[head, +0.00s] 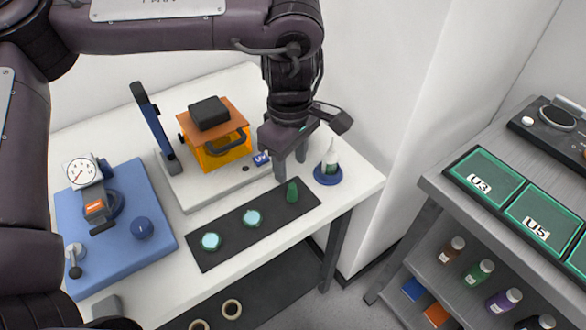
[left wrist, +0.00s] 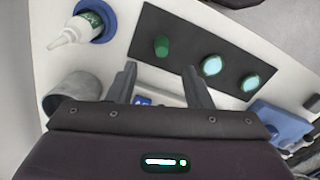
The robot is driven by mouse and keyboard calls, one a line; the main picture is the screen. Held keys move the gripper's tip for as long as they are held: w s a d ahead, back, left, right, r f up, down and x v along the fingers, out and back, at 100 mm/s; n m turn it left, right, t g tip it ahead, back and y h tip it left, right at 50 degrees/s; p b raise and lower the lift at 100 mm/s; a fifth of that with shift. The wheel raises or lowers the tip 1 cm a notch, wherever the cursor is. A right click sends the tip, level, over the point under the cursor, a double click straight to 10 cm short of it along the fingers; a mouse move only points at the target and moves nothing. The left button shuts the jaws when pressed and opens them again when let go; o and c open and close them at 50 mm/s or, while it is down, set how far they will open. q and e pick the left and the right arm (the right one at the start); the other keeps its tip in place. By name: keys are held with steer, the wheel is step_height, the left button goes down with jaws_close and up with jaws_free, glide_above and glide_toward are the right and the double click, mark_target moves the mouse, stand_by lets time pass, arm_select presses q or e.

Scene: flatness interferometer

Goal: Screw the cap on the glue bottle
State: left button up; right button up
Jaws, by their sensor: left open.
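The glue bottle (head: 329,163) is white with a green label and a pointed nozzle, and stands upright in a round blue holder (head: 327,179) near the table's right end. Its nozzle is bare. The bottle also shows in the left wrist view (left wrist: 80,28). The green cap (head: 292,191) stands on the dark mat, left of the bottle; it also shows in the left wrist view (left wrist: 161,46). My left gripper (head: 290,168) is open and empty, pointing down just behind the cap, apart from it. In the left wrist view the cap lies beyond the fingertips (left wrist: 159,69). My right gripper is not in view.
Two pale green discs (head: 252,218) lie on the dark mat (head: 225,246). Behind it stands the interferometer with an orange box (head: 226,155). A blue base with a dial gauge (head: 81,171) is at left. A grey shelf unit with bottles (head: 478,272) stands right, across a gap.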

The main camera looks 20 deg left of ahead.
mark_target(292, 185)
arm_select(q)
steer(key=shift+a+r, duration=0.15)
steer(key=shift+r, duration=0.1)
steer(key=shift+s, duration=0.45)
step_height(292, 185, down, 2)
steer(key=shift+w+f, duration=0.2)
steer(key=f, duration=0.4)
steer(key=shift+w+d+f, duration=0.1)
steer(key=shift+d+f, duration=0.05)
steer(key=shift+d, duration=0.15)
steer(key=shift+f, duration=0.45)
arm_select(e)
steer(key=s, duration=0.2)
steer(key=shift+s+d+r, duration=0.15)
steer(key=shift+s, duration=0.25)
